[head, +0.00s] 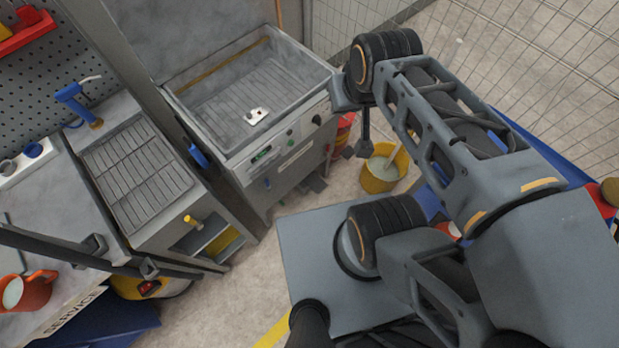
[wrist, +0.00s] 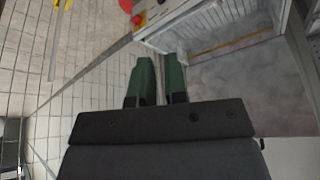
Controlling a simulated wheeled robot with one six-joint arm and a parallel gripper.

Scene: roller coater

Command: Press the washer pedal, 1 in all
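The washer (head: 287,165) is a grey machine with an open grated basin and a front panel with buttons and a dark knob. A dark grey flat piece that looks like its pedal (head: 314,183) lies low at the foot of its front; it is small and partly hard to make out. My gripper (head: 365,140) points down just right of the washer's front corner, above floor level and apart from the pedal. In the wrist view its two green fingers (wrist: 160,80) stand a little apart with nothing between them. The pedal is not visible in the wrist view.
A yellow bucket (head: 380,177) stands on the floor right of the washer, close to my arm. A wire mesh fence (head: 540,50) runs behind. A sink bench (head: 137,170) stands left of the washer. Bare floor (head: 255,290) lies in front of the bench.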

